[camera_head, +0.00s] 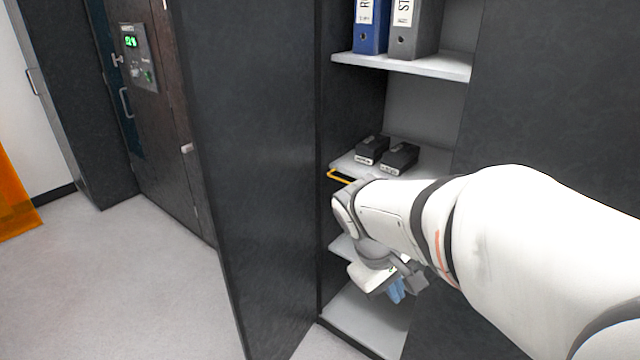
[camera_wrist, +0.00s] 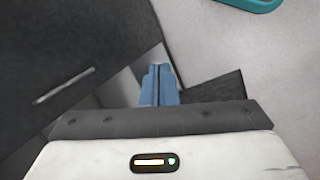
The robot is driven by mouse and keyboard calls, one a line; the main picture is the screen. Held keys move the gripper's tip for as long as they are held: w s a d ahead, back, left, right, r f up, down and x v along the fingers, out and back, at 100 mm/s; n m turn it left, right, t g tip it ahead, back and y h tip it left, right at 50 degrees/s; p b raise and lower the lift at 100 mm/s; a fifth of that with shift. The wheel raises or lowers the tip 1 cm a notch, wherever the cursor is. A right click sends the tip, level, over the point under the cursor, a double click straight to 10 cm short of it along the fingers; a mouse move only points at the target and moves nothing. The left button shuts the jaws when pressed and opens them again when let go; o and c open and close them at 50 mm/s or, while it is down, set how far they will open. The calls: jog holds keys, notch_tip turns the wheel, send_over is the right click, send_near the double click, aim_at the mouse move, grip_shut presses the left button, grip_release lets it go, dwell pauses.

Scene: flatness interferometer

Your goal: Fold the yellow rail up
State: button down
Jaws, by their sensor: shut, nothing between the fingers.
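The yellow rail (camera_head: 341,176) shows as a short bent bar at the front left of the middle cabinet shelf. My wrist hides its right part, so I cannot tell its full length or tilt. It is not visible in the wrist view. My gripper (camera_head: 397,291) is below the rail, in front of the lower shelves, with its blue fingers pointing down. In the wrist view the blue fingers of my gripper (camera_wrist: 160,84) are together, with nothing between them.
Two black devices (camera_head: 386,154) sit on the middle shelf (camera_head: 432,160). Binders (camera_head: 390,25) stand on the shelf above. A dark cabinet door panel (camera_head: 255,170) stands left of the opening. Grey floor (camera_head: 130,280) is clear at left. A teal object (camera_wrist: 252,4) edges into the wrist view.

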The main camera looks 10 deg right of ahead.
jog(key=w+d+f+n+h+b, duration=0.4)
jog(key=w+d+f+h+b, duration=0.15)
jog(key=w, duration=0.25)
jog(key=w+d+f+n+h+b, duration=0.4)
jog(key=w+d+h+b, duration=0.25)
jog(key=w, duration=0.25)
jog(key=w+a+f+n+t+h+b, duration=0.1)
jog(key=w+a+f+n+t+b, duration=0.2)
jog(key=w, duration=0.7)
jog(key=w+a+f+n+t+h+b, duration=0.2)
jog(key=w+f+n+t+b, duration=0.5)
jog(key=w+f+n+t, duration=0.4)
jog(key=shift+a+t, duration=0.5)
jog(key=shift+a, duration=0.2)
jog(key=s+a+r+b+x, duration=0.1)
jog(key=r+b+x, duration=0.1)
jog(key=x, duration=1)
jog(key=shift+r+b, duration=0.5)
jog(key=shift+b, duration=0.1)
